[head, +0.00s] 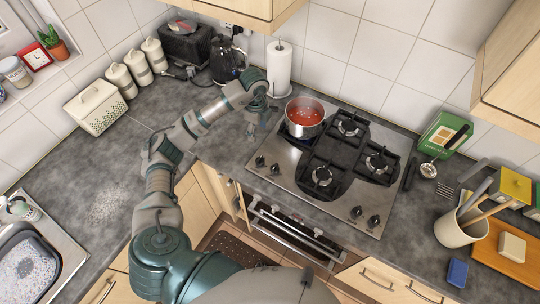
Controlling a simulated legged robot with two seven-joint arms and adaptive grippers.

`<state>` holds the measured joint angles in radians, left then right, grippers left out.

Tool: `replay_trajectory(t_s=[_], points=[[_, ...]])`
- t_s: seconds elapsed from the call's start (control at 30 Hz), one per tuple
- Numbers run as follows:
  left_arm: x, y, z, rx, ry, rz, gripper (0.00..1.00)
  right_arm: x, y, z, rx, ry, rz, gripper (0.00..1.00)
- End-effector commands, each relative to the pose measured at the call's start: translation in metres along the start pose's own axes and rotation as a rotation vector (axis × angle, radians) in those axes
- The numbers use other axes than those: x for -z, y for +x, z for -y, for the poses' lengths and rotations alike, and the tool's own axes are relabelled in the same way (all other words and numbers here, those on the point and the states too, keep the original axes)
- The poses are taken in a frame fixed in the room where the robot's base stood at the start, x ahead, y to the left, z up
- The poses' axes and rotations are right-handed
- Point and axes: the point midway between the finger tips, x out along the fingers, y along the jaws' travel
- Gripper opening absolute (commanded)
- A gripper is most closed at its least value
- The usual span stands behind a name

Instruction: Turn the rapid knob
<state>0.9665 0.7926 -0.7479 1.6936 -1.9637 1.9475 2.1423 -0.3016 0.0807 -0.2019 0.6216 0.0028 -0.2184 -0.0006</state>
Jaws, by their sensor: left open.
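The hob (290,175) is a steel plate set in the grey counter. Two dark knobs, one at the far left (260,161) and one beside it (275,169), sit on its front left edge. Two more, one on the left (357,212) and one on the right (374,221), sit at its front right. I cannot tell from labels which is the rapid knob. My left gripper (252,128) is open and empty, pointing down over the counter just left of the hob, behind the left knobs and apart from them. My right gripper is out of view.
A pot of red sauce (304,117) stands on the back left burner, close to my left gripper. A paper towel roll (279,68) and black kettle (226,62) stand behind. The oven rail (295,232) runs below the hob. Counter left of the hob is clear.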

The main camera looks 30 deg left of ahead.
Motion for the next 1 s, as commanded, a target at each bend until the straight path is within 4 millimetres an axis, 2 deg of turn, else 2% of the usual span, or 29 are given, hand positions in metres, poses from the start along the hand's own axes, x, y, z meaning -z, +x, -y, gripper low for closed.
replay_trajectory(t_s=[0.17, 0.7, 0.8, 1.0], points=[[-0.002, 0.018, -0.001, -0.01, -0.008, 0.01, 0.62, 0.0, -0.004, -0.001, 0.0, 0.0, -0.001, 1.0], [-0.002, 0.141, -0.002, -0.008, -0.004, 0.004, 0.62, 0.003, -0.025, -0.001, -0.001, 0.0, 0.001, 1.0], [-0.002, 0.156, -0.002, -0.007, -0.004, 0.004, 0.62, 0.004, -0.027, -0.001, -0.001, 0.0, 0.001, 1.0], [-0.002, 0.171, -0.001, -0.005, -0.003, 0.005, 0.62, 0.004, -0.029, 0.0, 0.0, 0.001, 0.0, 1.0]])
